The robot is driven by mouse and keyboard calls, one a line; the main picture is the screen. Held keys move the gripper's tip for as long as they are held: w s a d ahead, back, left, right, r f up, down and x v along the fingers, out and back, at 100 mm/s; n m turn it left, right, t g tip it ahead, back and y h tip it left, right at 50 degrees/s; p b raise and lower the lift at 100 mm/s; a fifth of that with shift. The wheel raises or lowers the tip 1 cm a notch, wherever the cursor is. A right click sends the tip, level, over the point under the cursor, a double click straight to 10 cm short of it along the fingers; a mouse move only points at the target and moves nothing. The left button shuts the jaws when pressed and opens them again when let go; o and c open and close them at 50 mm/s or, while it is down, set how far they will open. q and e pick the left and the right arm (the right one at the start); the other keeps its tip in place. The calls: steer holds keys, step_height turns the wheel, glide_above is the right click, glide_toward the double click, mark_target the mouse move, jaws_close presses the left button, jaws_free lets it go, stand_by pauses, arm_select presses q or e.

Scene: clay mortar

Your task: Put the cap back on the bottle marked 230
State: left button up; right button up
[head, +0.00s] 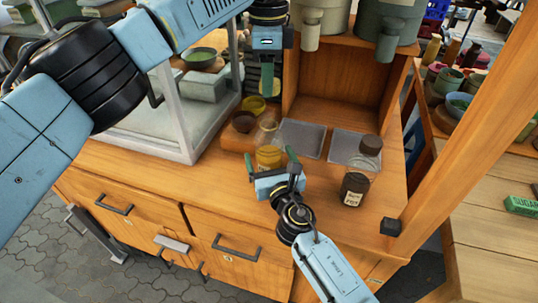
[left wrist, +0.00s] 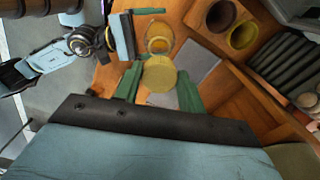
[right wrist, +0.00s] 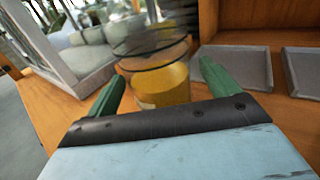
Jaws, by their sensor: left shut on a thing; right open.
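My left gripper (head: 267,85) hangs fingers-down above the back of the counter. In the left wrist view its green fingers are shut on a round yellow cap (left wrist: 160,74). An uncapped clear glass bottle with yellow contents (head: 268,152) stands upright on the counter, below the held cap and apart from it. My right gripper (head: 273,162) is open, with its fingers on either side of this bottle's near side; the bottle also shows in the right wrist view (right wrist: 160,80). A second bottle, dark with a pale label (head: 355,190), stands to the right. I cannot read a 230 on either.
A glass case (head: 190,120) edges the counter's left side. A dark block (head: 391,227) sits at the front right corner.

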steer(key=shift+w, duration=0.2)
steer(key=c, duration=1.5)
arm_select(q)
steer(key=shift+f, duration=2.5)
arm_select(e)
steer(key=shift+o, duration=0.2)
arm_select(q)
steer(key=shift+f, duration=0.9)
steer(key=shift+f, duration=0.55)
